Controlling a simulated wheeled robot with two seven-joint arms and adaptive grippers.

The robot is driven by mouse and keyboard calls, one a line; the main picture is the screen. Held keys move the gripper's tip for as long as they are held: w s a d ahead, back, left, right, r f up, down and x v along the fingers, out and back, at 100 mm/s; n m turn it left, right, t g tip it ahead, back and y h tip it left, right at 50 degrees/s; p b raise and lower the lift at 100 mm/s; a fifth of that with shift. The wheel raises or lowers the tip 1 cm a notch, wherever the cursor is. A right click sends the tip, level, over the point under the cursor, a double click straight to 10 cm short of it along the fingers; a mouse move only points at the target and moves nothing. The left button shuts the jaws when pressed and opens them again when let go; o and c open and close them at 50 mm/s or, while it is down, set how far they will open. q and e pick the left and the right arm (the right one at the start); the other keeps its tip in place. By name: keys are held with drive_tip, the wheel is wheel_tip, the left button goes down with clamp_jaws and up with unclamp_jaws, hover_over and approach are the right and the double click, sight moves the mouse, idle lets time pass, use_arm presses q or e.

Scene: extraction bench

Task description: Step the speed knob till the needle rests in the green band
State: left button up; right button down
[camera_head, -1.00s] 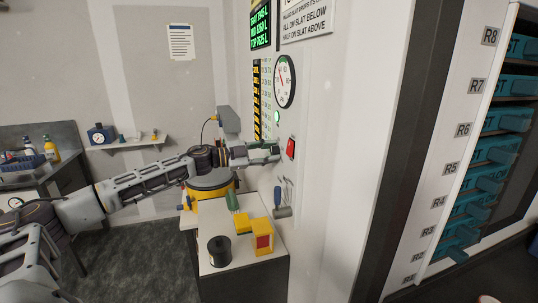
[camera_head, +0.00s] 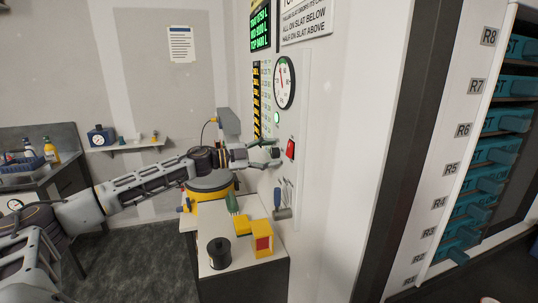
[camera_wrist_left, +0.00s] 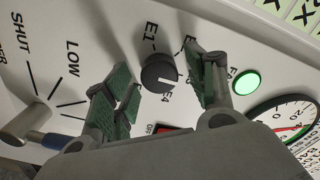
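The dark round knob (camera_head: 275,153) sits on the white wall panel. In the left wrist view the same knob (camera_wrist_left: 158,75) shows a pale pointer mark and E labels around it, including E1 and E4. My left gripper (camera_head: 264,153) is open at the knob, one finger on each side with gaps visible. The round gauge (camera_head: 284,82) is above; its red needle points roughly upward. The gauge is cut off in the left wrist view (camera_wrist_left: 287,118), and I cannot tell exactly where the needle sits against the green band. My right gripper is not in view.
A red switch (camera_head: 291,149) is close right of the knob, and a lit green lamp (camera_head: 277,118) is above it. A grey lever (camera_wrist_left: 28,124) is by SHUT and LOW labels.

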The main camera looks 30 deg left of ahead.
use_arm(q)
drive_tip(key=shift+s+a+f, duration=0.1)
drive_tip(key=shift+s+a, duration=0.1)
idle(0.4)
drive_tip(key=shift+v, duration=0.85)
drive_tip(key=shift+a, duration=0.1)
drive_tip(key=shift+s+a, duration=0.15)
drive_tip(key=shift+s, duration=0.25)
drive_tip(key=shift+s, duration=0.1)
drive_tip(key=shift+s+a+f, duration=0.1)
drive_tip(key=shift+s+a, duration=0.2)
drive_tip(key=shift+s, duration=0.1)
approach(272, 153)
drive_tip(key=shift+w+a+v, duration=0.1)
drive_tip(key=shift+a+v, duration=0.05)
drive_tip(key=shift+v, duration=0.55)
drive_tip(key=shift+w+a+v, duration=0.1)
drive_tip(key=shift+v, duration=0.65)
drive_tip(key=shift+w+f, duration=0.1)
